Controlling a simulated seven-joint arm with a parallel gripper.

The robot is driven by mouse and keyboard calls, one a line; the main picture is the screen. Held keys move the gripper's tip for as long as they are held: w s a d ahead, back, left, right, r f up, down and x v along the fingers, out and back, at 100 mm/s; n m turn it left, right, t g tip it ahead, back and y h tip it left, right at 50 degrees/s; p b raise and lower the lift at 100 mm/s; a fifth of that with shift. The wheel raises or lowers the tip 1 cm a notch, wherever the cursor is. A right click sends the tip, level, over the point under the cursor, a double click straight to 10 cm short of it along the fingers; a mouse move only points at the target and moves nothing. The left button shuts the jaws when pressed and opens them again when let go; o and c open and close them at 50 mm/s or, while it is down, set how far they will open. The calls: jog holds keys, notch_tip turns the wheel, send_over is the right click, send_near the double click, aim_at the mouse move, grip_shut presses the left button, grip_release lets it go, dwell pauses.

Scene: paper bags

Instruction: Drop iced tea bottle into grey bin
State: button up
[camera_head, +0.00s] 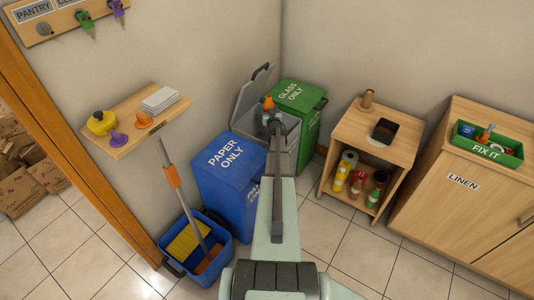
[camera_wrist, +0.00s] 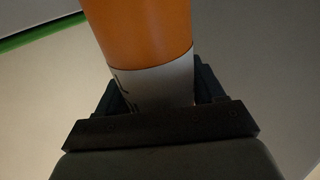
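The iced tea bottle (camera_wrist: 150,30), orange with a white band carrying dark print, sits between the two dark fingers of my gripper (camera_wrist: 158,95). My gripper is shut on it. In the head view the bottle (camera_head: 268,103) is a small orange shape at the end of my outstretched arm, over the grey bin (camera_head: 292,143). The bin's lid (camera_head: 250,92) stands open, tilted up at the left. My arm hides part of the bin and its opening. I cannot tell how high the bottle is above the rim.
A blue "PAPER ONLY" bin (camera_head: 222,165) stands close at the left. A green "GLASS ONLY" bin (camera_head: 310,115) stands behind at the right. A wooden cabinet (camera_head: 375,135) with bottles is further right. A blue bucket (camera_head: 215,265) is at front left.

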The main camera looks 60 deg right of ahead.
aim_at(270, 105)
jog(key=o, duration=0.5)
jog(key=shift+r, duration=0.1)
notch_tip(270, 105, up, 6)
jog(key=shift+f, duration=0.2)
jog(key=shift+d+f, duration=0.2)
jog(key=shift+f, duration=0.55)
jog(key=s+d+r+m+g+h, duration=0.1)
jog(key=s+d+r, duration=0.2)
jog(key=s+d, duration=0.2)
jog(key=s+d+r+m+g+h, duration=0.1)
jog(key=s+d, duration=0.4)
jog(key=s, duration=0.6)
jog(key=s+d+r+m+g+h, duration=0.1)
jog(key=s+d+r+g, duration=0.1)
jog(key=s+d+r, duration=0.3)
jog(key=shift+s+d+m+g, duration=0.3)
jog(key=shift+s, duration=1.35)
